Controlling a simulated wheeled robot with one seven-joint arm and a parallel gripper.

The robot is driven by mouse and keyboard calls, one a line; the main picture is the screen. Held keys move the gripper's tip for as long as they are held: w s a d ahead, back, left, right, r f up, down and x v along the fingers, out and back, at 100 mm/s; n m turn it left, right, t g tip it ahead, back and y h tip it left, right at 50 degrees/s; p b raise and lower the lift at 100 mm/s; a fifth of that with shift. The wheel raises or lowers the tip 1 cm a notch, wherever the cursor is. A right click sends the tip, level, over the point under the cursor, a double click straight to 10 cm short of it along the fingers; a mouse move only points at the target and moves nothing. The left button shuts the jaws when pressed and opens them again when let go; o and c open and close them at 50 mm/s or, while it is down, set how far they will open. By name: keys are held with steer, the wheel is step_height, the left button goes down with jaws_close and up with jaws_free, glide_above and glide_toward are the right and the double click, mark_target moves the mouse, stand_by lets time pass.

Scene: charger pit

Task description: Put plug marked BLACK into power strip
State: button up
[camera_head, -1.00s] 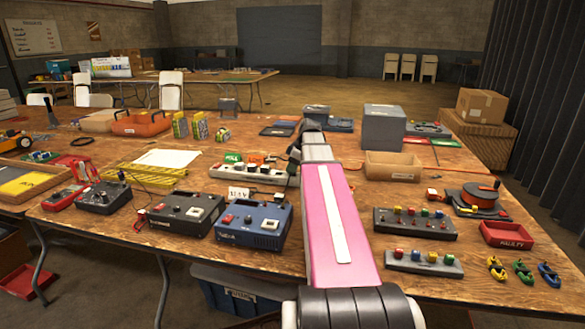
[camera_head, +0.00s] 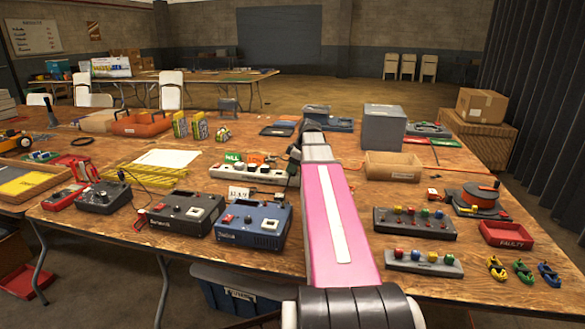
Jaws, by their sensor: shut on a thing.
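The white power strip (camera_head: 222,172) lies on the table left of my arm. Plugs or sockets along its top are too small to tell apart, and green and orange-red tags stand behind it. My gripper (camera_head: 292,155) is at the strip's right end, partly hidden by my pink forearm. It is shut on a small dark thing that looks like a plug. The marking on it cannot be read, and I cannot tell whether it touches the strip.
Two control boxes, one grey (camera_head: 178,214) and one blue (camera_head: 254,226), stand in front of the strip. A white tag (camera_head: 238,193) stands between. Yellow-black packs (camera_head: 199,126) stand behind.

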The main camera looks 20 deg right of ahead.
steer(key=shift+f, duration=0.5)
stand_by(1.0)
steer(key=o, duration=1.3)
steer(key=shift+r, duration=3.75)
